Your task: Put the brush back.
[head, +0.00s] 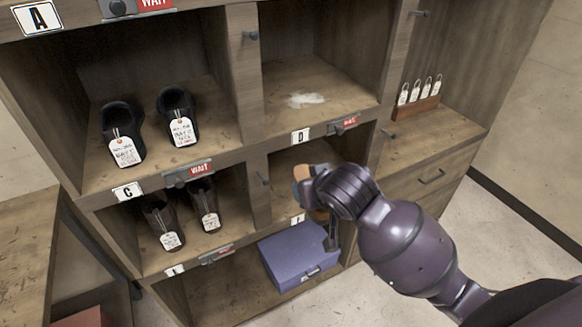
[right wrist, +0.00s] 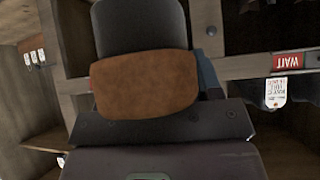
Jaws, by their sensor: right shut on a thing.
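My right gripper (head: 317,195) is in front of the shelf unit, at the opening below compartment D. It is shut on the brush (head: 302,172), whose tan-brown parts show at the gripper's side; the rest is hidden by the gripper. In the right wrist view the brush (right wrist: 145,83) appears as a brown block with a dark grey rounded part beyond it. I cannot tell whether it touches the shelf. My left gripper is not in view.
The shelf unit holds tagged dark shoes (head: 124,134) at left. Compartment D has a whitish patch (head: 306,100) on its floor. A blue-purple box (head: 300,256) sits below my gripper. A small rack with hanging tags (head: 417,108) stands at right. Wooden dividers border each opening.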

